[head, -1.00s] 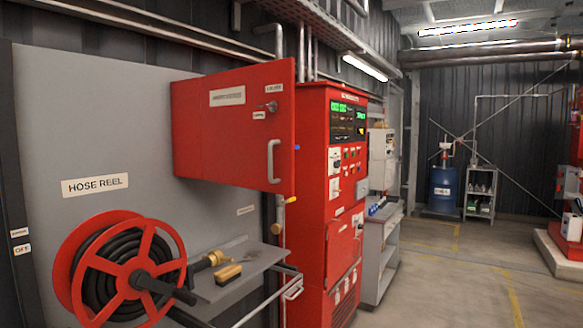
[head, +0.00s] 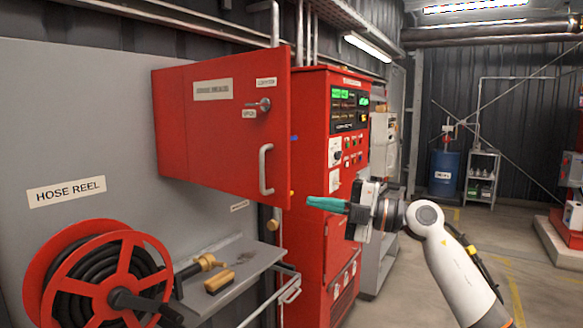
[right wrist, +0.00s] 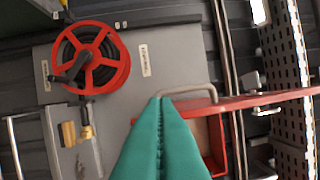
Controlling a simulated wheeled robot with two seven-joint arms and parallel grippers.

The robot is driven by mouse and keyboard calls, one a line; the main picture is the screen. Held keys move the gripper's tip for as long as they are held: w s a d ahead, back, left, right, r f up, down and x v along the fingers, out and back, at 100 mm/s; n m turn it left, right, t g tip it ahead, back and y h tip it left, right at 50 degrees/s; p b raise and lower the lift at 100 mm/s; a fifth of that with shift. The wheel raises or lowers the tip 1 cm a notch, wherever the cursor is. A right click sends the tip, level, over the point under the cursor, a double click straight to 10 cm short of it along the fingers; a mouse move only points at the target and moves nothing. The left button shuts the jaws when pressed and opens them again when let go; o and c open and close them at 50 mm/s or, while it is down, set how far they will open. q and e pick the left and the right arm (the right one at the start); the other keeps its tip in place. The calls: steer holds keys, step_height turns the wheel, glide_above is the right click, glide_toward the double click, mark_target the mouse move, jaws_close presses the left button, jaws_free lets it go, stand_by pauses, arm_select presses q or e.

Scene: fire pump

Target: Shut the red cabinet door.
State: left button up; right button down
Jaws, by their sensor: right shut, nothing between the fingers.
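The red cabinet door (head: 232,125) stands open, swung out from the wall, with its labelled outer face towards me. Its pale bar handle (head: 265,170) is near the free right edge. In the right wrist view the door (right wrist: 255,100) shows almost edge-on, and part of the red cabinet body (right wrist: 218,150) with its open inside shows beside it. My right gripper (head: 312,203) has teal fingers, shut and empty, just right of the door's lower free edge in the head view. It appears apart from the door; the exact depth gap is unclear. My left gripper is not in view.
A red hose reel (head: 100,275) and a grey shelf (head: 245,262) with brass fittings are below the door. A tall red control panel (head: 345,140) stands behind and right of it.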

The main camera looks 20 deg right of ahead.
mark_target(276, 176)
step_height(276, 176, up, 5)
steer(key=s+n+h, duration=0.1)
steer(key=s, duration=0.2)
steer(key=p+x, duration=0.5)
steer(key=x, duration=0.6)
steer(key=d, duration=0.1)
steer(key=w+d+p, duration=0.1)
steer(key=d, duration=0.2)
steer(key=shift+w+d+f, duration=0.2)
steer(key=shift+w+f, duration=0.1)
steer(key=shift+w, duration=0.05)
